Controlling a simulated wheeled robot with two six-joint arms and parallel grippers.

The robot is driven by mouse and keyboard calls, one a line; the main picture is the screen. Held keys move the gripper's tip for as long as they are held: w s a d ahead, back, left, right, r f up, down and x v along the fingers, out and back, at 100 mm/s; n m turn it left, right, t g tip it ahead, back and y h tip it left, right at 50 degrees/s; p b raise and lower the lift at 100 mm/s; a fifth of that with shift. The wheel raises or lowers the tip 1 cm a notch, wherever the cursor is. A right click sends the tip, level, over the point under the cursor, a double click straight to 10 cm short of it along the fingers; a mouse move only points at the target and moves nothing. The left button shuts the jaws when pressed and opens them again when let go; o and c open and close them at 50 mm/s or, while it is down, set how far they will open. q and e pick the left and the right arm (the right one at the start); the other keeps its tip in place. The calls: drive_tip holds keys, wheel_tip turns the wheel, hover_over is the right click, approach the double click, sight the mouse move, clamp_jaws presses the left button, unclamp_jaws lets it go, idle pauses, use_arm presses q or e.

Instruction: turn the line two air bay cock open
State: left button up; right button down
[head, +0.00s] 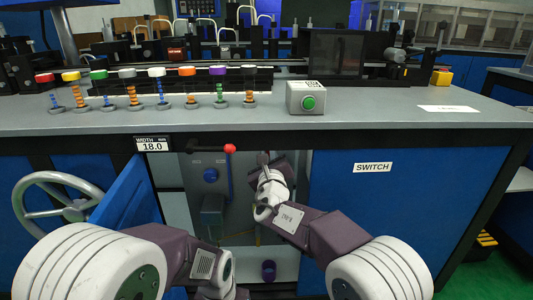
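The air bay is the open compartment (175,205) under the bench, with a grey panel inside. A dark lever with a red ball end (230,148) lies roughly level near the bay's top. A blue knob (210,174) sits below it, and a blue pipe runs down beside it. My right gripper (264,158) reaches into the upper right of the bay, right of the red ball. Its fingers are small and dark; whether they hold anything is unclear. No line-two label is readable, and my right arm covers part of the panel. My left arm is low in front; its gripper is not visible.
The blue bay door (128,196) stands open at left, beside a grey handwheel (60,205). On the bench (400,121) stand several coloured-top spools and a green-button box (307,99). A blue SWITCH panel (400,215) closes the right.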

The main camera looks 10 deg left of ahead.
drive_tip(key=shift+d+n, duration=0.1)
drive_tip(key=shift+n, duration=0.4)
drive_tip(key=c, duration=1.4)
unclamp_jaws()
drive_tip(key=shift+r, duration=0.1)
